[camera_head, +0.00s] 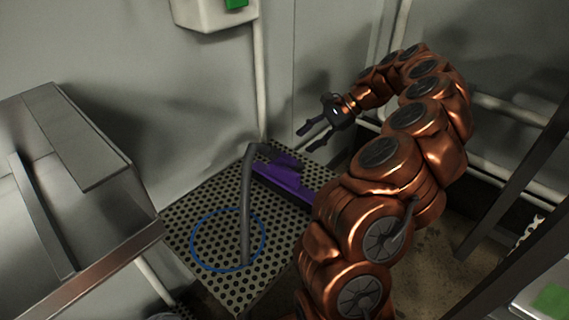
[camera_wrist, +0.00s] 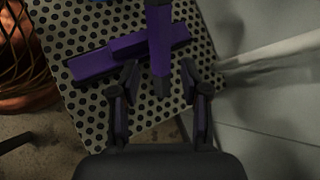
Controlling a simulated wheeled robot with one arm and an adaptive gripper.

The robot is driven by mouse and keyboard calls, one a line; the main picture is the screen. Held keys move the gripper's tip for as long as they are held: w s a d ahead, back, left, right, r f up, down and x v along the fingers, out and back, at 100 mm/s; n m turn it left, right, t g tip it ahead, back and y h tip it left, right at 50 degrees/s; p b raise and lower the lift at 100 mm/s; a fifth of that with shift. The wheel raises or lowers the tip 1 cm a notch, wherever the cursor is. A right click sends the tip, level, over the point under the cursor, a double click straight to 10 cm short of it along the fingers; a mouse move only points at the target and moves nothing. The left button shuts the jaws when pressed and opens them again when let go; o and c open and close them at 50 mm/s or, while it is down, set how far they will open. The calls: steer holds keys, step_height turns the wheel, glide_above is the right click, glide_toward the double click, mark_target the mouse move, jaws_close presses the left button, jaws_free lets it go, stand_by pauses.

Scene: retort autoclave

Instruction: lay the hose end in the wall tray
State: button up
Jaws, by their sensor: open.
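The grey hose (camera_head: 246,205) rises from the perforated plate and bends over at its top. Its purple end (camera_head: 287,160) points right; in the wrist view the purple hose end (camera_wrist: 158,38) has a dark tip and crosses over the tray. The long purple tray (camera_head: 283,184) runs along the plate's far right side, and shows in the wrist view (camera_wrist: 95,65). I cannot tell whether the end touches the tray. My gripper (camera_head: 308,139) is open and empty, above and right of the hose end. In the wrist view the fingers (camera_wrist: 158,68) stand either side of the tip.
The perforated plate (camera_head: 195,212) carries a blue ring (camera_head: 265,238) around the hose foot. A pale vertical pipe (camera_head: 260,85) runs down the wall behind. A large metal cabinet (camera_head: 75,190) stands at left. A white box (camera_head: 215,14) hangs on the wall above.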

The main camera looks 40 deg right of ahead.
mark_target(290, 158)
steer(key=b+x, duration=0.2)
steer(key=x, duration=0.5)
steer(key=shift+f, duration=0.1)
jaws_close()
stand_by(0.4)
